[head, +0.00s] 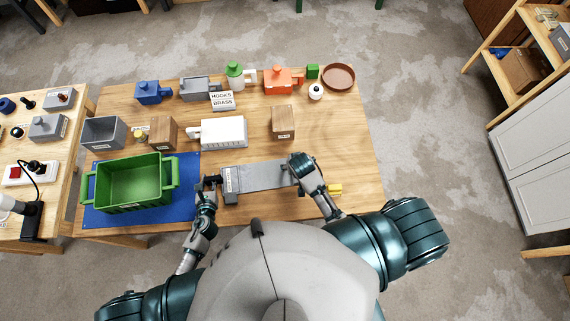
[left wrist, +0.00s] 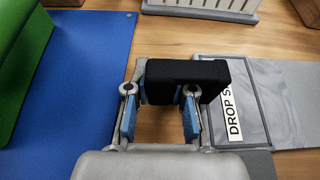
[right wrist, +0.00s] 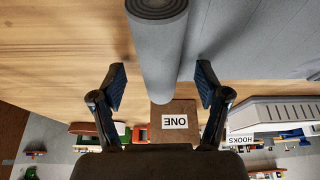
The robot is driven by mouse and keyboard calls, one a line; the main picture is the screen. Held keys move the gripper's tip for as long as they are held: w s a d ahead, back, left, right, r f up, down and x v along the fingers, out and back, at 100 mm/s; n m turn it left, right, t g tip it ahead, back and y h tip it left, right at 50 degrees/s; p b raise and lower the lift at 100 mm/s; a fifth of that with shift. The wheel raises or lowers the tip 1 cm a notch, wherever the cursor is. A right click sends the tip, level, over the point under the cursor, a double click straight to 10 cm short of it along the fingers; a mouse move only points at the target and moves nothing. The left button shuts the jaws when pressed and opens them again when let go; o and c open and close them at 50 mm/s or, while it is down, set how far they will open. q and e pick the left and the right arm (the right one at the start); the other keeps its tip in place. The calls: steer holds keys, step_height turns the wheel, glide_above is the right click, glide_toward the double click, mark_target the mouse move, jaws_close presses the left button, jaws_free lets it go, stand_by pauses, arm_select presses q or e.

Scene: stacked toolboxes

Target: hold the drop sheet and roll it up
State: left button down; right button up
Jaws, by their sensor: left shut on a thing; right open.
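The grey drop sheet (head: 263,176) lies flat on the wooden table, with a labelled, framed panel at its left end (left wrist: 228,110). Its right end is a roll; the right wrist view shows this roll (right wrist: 158,50) end-on with spiral layers. My left gripper (head: 209,184) is shut on a black block (left wrist: 185,72) beside the framed panel; whether block and panel are joined I cannot tell. My right gripper (right wrist: 160,85) is open, its fingers on either side of the roll and apart from it. In the head view my right gripper (head: 300,163) covers the rolled end.
A green crate (head: 134,185) stands on a blue mat (head: 185,208) at left. A white slotted box (head: 222,133) and a brown box marked ONE (head: 283,122) stand behind the sheet. A small yellow item (head: 335,189) lies right.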

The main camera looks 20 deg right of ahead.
mark_target(253, 172)
jaws_close()
steer(key=a, duration=0.5)
steer(key=w+a, duration=0.1)
steer(key=a, duration=0.5)
steer(key=w+a, duration=0.1)
steer(key=a, duration=0.4)
steer(key=shift+w+a, duration=0.2)
steer(key=shift+w, duration=0.05)
jaws_free()
steer(key=shift+d, duration=0.15)
